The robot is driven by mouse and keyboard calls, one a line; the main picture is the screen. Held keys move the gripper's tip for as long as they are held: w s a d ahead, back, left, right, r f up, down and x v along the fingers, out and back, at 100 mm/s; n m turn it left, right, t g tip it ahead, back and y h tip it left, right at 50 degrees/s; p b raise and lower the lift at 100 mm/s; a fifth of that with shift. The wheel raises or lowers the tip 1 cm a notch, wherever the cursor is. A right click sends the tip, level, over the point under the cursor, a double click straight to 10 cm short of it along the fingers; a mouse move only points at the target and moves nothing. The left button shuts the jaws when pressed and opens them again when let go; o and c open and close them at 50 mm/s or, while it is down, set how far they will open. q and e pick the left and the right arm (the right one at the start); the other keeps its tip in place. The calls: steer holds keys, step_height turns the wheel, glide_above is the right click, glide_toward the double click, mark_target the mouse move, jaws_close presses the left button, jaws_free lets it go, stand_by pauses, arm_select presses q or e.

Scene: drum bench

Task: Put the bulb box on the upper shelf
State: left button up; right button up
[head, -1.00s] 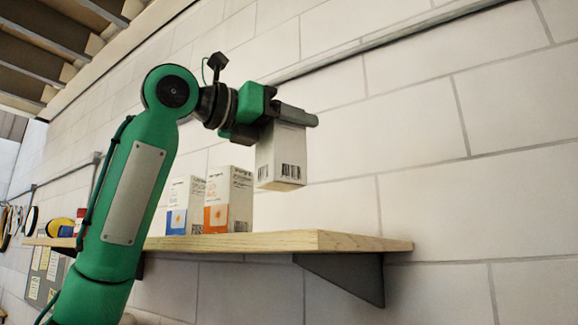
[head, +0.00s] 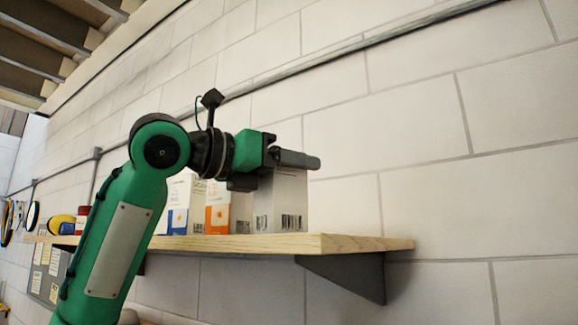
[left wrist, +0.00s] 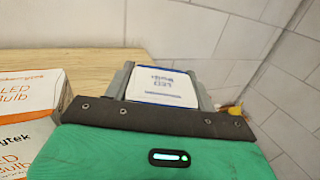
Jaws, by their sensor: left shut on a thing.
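A white bulb box (head: 281,205) with barcodes stands upright at the right part of the wooden shelf (head: 330,243) in the head view. Its lower edge is at the shelf top and looks to touch it. My left gripper (head: 292,158) is shut on the upper part of the box. In the left wrist view the bulb box (left wrist: 163,86) shows its LED bulb label between the two fingers of my left gripper (left wrist: 162,95). My right gripper is not in view.
An orange-marked box (head: 218,207) and a blue-marked box (head: 180,205) stand on the shelf to the left of the held box. Bare shelf lies to its right. A tiled wall (head: 450,150) is behind. A pipe (head: 350,55) runs along the wall above.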

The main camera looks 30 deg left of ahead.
arm_select(q)
steer(key=o, duration=1.1)
steer(key=shift+d, duration=0.1)
steer(key=shift+c, duration=0.2)
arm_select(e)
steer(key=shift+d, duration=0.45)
arm_select(q)
steer(key=shift+s+a+b, duration=0.3)
steer(key=shift+s+a, duration=0.05)
steer(key=shift+s, duration=0.05)
steer(key=b+v, duration=0.4)
steer(key=v, duration=0.7)
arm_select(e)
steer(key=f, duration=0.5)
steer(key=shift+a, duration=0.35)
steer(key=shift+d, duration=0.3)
